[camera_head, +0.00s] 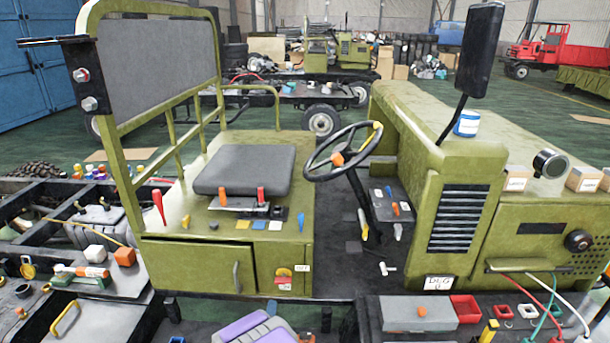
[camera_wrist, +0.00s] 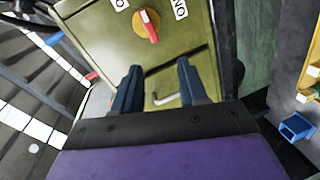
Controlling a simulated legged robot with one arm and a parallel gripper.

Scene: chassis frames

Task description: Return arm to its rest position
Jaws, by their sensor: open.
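My gripper (camera_wrist: 159,72) shows in the wrist view with its two dark blue fingers apart and nothing held between them. Behind the fingers is an olive panel with a red switch (camera_wrist: 149,25) on a yellow disc and white labels beside it. A pale bent handle (camera_wrist: 166,98) shows in the gap between the fingers; I cannot tell whether they touch it. In the head view, purple parts of my arm (camera_head: 250,328) show at the bottom edge, below the olive seat box (camera_head: 195,255). The fingers cannot be made out there.
The olive vehicle has a grey seat (camera_head: 245,170), a steering wheel (camera_head: 343,151) and a hood (camera_head: 440,130). A dark frame with loose parts lies left. A grey box (camera_head: 415,313) and red trays (camera_head: 466,308) stand lower right. Green floor is open farther back.

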